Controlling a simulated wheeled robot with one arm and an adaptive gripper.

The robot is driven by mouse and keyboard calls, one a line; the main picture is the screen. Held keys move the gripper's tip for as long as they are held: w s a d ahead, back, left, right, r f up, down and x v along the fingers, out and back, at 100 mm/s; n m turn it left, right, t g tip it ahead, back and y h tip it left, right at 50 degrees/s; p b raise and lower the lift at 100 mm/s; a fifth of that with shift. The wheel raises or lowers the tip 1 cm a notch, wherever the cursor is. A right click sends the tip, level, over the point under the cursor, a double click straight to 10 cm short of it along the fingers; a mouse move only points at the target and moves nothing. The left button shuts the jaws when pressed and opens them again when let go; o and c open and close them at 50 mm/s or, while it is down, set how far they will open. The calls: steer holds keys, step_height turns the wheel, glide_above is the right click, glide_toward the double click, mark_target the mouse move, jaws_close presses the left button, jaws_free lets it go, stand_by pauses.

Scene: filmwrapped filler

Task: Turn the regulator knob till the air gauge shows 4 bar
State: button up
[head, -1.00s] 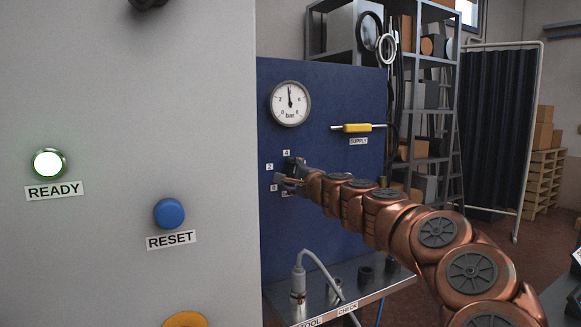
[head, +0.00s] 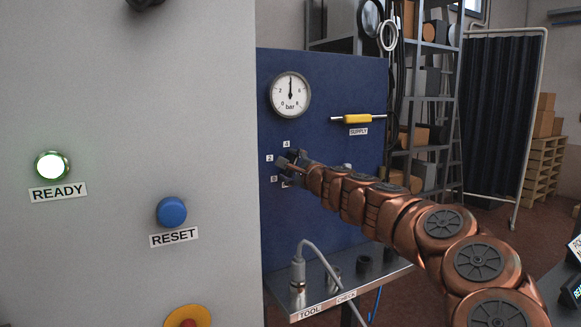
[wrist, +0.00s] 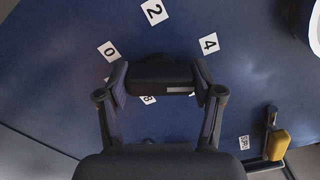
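The air gauge (head: 290,95) is a round white dial on the blue panel; its needle points straight up, midway between the 2 and the 6, at about 4 bar. The black regulator knob (wrist: 160,75) shows in the wrist view between my fingers, ringed by number labels 0, 2, 4 and 8. A pale mark shows on its near edge. My gripper (wrist: 161,82) has one finger on each side of the knob, apparently pressed on it. In the head view my gripper (head: 290,163) is at the panel below the gauge and hides most of the knob.
A yellow-handled supply valve (head: 358,119) sits on the panel right of the gauge. Below is a metal shelf (head: 325,299) with a cabled tool (head: 298,274). The grey cabinet at left carries a lit READY lamp (head: 52,166) and a blue RESET button (head: 171,211).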

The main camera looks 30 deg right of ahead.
steer(key=o, duration=0.4)
steer(key=s+a, duration=0.1)
steer(key=s, duration=1.1)
stand_by(0.3)
stand_by(0.5)
